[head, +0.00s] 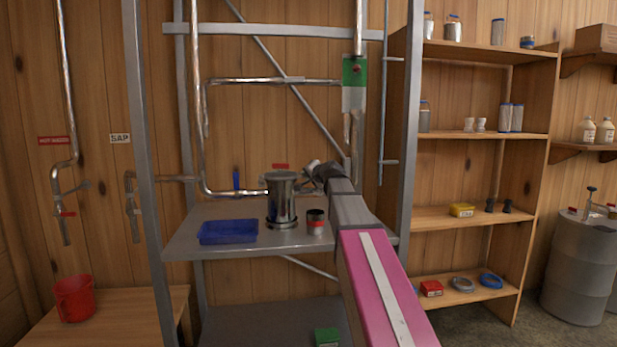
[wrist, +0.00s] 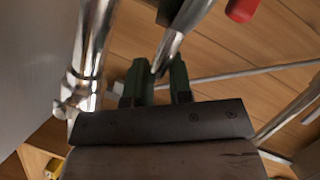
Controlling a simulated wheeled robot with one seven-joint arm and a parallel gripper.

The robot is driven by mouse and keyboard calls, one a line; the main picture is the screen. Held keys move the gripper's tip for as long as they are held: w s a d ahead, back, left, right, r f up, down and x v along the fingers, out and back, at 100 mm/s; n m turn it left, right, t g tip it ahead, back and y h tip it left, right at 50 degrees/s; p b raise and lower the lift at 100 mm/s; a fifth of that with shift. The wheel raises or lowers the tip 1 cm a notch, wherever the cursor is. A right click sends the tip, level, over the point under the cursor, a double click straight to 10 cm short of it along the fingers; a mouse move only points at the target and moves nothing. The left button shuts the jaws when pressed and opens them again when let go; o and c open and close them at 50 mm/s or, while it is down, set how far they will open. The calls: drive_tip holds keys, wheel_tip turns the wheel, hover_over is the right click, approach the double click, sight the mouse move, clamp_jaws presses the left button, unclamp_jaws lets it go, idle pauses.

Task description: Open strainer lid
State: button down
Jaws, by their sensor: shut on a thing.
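The strainer (head: 281,203) is a shiny metal canister standing upright on the grey metal shelf. Its lid (head: 281,175) is at the top and looks level in the head view. My gripper (head: 313,171) is just right of the lid, at about its height; my arm hides part of the space behind. In the wrist view my gripper's dark green fingers (wrist: 158,75) are shut on a shiny, tapered metal bar (wrist: 180,38). I cannot tell whether this bar belongs to the lid.
A blue tray (head: 228,232) lies left of the strainer. A small dark, red-and-white container (head: 316,222) stands close on its right. Steel posts (head: 147,180) and pipes (head: 202,150) frame the shelf (head: 190,249). In the wrist view a thick metal pipe (wrist: 88,60) runs left of my fingers.

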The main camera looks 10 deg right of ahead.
drive_tip(key=shift+r, duration=0.2)
drive_tip(key=shift+r+n+h, duration=0.4)
drive_tip(key=shift+r+n, duration=0.1)
drive_tip(key=shift+r, duration=0.2)
drive_tip(key=a+r+n+g+h, duration=0.1)
drive_tip(key=a+r+n+h, duration=0.6)
drive_tip(key=a+r, duration=0.65)
drive_tip(key=a+r+n+h, duration=0.1)
drive_tip(key=a+n, duration=0.3)
drive_tip(key=a, duration=0.4)
drive_tip(key=shift+s+a+r, duration=0.15)
drive_tip(key=shift+a+r, duration=0.2)
drive_tip(key=c, duration=1.2)
unclamp_jaws()
drive_tip(key=shift+o, duration=0.2)
